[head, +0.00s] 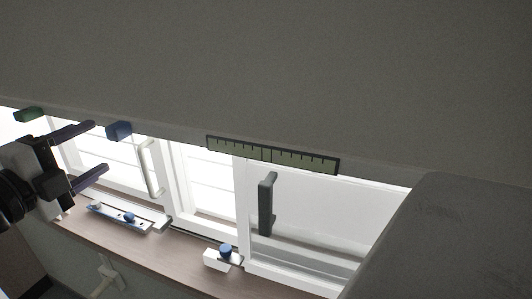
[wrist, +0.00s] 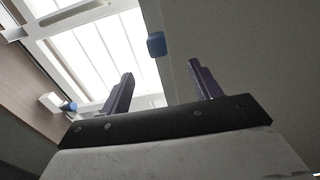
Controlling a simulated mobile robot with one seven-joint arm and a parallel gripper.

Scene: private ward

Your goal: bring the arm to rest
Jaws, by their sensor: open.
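My gripper (head: 98,147) is at the left edge of the head view, with its two dark fingers spread apart and pointing right. Nothing shows between them. In the wrist view the two fingers (wrist: 162,72) stand apart and empty, with a blue block (wrist: 156,44) beyond the gap. In the head view the blue block (head: 119,130) shows just right of the upper fingertip; I cannot tell whether they touch. Most of my arm is outside the head view.
Below are windows, a brown sill (head: 185,240), a dark handle (head: 265,205) and a white blue-knobbed box (head: 216,261). A grey rounded body (head: 450,240) fills the lower right.

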